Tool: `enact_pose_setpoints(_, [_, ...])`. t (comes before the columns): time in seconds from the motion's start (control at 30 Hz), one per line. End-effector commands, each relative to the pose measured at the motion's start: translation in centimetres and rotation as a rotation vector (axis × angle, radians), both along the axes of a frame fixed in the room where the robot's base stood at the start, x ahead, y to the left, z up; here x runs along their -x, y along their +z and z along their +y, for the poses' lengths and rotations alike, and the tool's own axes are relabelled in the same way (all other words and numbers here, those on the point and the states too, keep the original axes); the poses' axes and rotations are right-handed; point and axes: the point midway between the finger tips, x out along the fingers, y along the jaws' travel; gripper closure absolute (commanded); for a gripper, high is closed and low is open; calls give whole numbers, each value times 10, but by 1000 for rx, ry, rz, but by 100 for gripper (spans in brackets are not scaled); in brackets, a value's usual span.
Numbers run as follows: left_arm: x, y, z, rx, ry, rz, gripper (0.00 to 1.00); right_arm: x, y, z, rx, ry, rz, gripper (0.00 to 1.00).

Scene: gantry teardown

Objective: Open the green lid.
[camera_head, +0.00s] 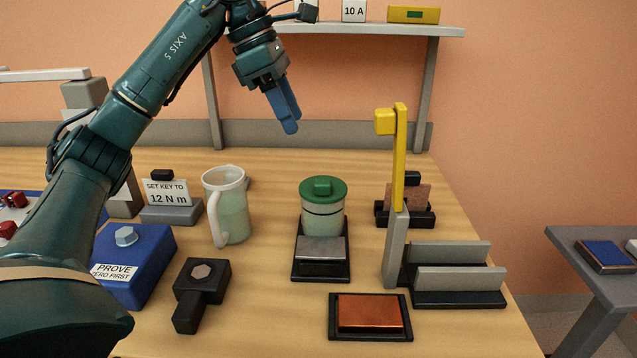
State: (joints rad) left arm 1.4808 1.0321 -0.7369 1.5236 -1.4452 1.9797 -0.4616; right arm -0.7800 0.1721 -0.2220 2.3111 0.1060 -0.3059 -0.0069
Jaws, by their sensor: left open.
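The green lid (323,188) sits on a clear jar (323,217) with pale green contents. The jar stands upright at the back of a dark stand (321,272) in the middle of the table. My left gripper (289,120) has blue fingers and hangs above and a little left of the lid, apart from it. The fingers point down to the right and hold nothing that I can see. They overlap each other from this angle. My right gripper is not in view.
A pitcher (232,209) stands left of the jar. A yellow-topped post (398,160) stands to its right, beside grey rails (455,279). A copper plate (370,313) lies in front. A blue box (135,260) and a black hex-bolt block (201,290) are at left.

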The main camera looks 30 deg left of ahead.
Motion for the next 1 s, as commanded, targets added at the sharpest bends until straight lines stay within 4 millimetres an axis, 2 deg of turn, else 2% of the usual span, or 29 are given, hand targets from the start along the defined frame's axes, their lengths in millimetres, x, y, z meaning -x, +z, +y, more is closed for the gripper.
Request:
enact_pose_setpoints(0.4, [-15, -75, -25, -1, -2, 5, 55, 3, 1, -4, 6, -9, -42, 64])
enact_pose_setpoints(0.6, [-22, -103, -36, 0, -1, 3, 55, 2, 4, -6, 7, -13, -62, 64])
enact_pose_setpoints(0.8, [-25, -115, -41, 1, -1, 2, 55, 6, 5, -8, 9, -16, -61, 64])
enact_pose_setpoints(1.0, [-25, -116, -42, 1, -1, 2, 55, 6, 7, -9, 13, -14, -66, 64])
